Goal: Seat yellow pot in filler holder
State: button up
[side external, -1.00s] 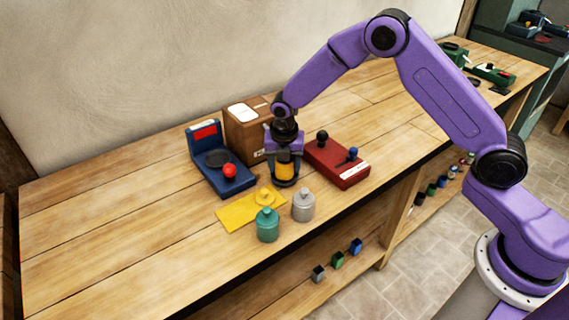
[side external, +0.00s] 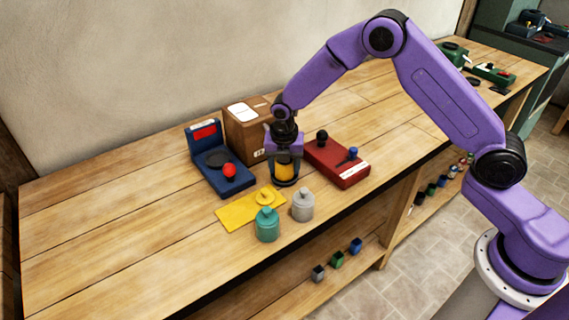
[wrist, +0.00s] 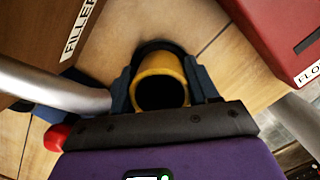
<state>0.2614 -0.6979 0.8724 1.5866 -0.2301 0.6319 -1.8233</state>
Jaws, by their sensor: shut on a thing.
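My gripper (side external: 285,178) is shut on the yellow pot (side external: 285,171), which is upright and has no lid. In the wrist view the pot (wrist: 160,64) is between the two dark fingers (wrist: 163,86), with its dark open mouth facing the camera. A dark ring shows around the pot's foot; I cannot tell whether it is the holder, or whether the pot rests in it. The brown box-shaped filler (side external: 246,131) stands just left of the gripper. Its FILLER label shows in the wrist view (wrist: 78,32).
A red station (side external: 338,163) stands close right. A blue station (side external: 219,168) with a red knob is left. A yellow lid (side external: 264,197) lies on a yellow mat (side external: 236,213). Teal (side external: 267,226) and grey (side external: 303,206) pots stand in front. The bench's left side is clear.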

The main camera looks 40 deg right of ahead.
jog(key=shift+r, duration=0.8)
dwell(3.0)
jog(key=shift+f, duration=0.8)
dwell(0.9)
jog(key=o, duration=1.2)
jog(key=shift+f, duration=0.1)
notch_tip(320, 180, up, 11)
jog(key=s+a, duration=0.1)
jog(key=shift+s, duration=0.15)
jog(key=shift+s+a, duration=0.1)
dwell(0.4)
